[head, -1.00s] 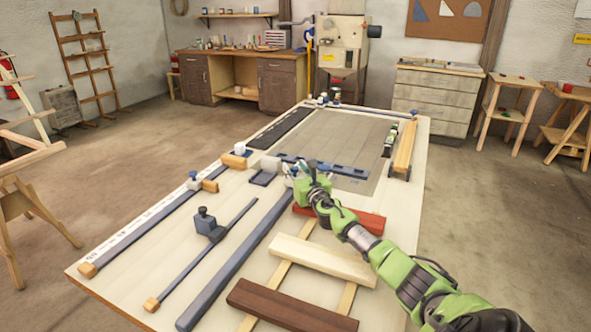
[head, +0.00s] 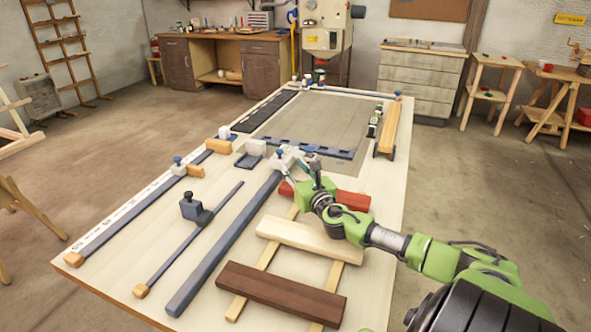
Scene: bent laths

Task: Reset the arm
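My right gripper (head: 297,168) is at the middle of the table, by the far end of a long blue-grey clamp bar (head: 225,243). Its fingers are small and overlap the grey clamp head there, so I cannot tell whether they are open, shut or touching it. My green and grey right arm comes in from the lower right, over the end of the red lath (head: 349,198). A pale lath (head: 309,240) and a dark brown lath (head: 281,293) lie nearer, across two thin strips (head: 256,275). My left gripper is not in view.
The worktable (head: 385,225) also holds smaller bar clamps (head: 195,211) at left, a grey mat (head: 320,128), a blue slotted bar (head: 313,148) and a wooden block (head: 389,128) at right. A workbench (head: 222,65) and drawers (head: 421,82) stand behind. The floor at right is open.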

